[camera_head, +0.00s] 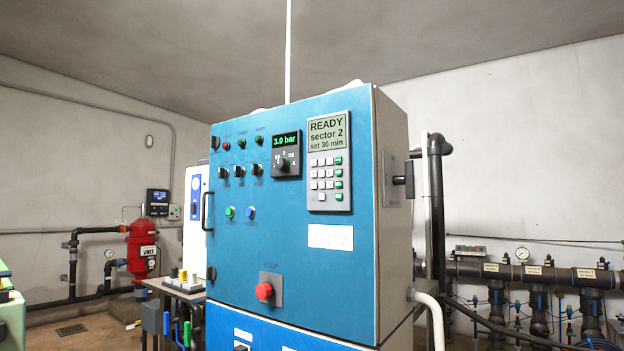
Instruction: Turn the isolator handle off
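A blue control cabinet (275,200) stands in the middle of the head view. On its grey right side is a light plate (391,190) with a black handle (404,180) sticking out to the right, which looks like the isolator handle. I see it nearly edge-on, so its on or off position is hard to tell. The lettering on the plate is too small to read. The cabinet display (328,134) reads READY, sector 2, set 30 min. My gripper is not in view.
A red emergency button (264,291) and several small knobs sit on the cabinet front. A dark vertical pipe (436,210) stands just right of the handle. A pipe manifold (530,272) runs along the right wall. A red filter tank (142,250) stands at left.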

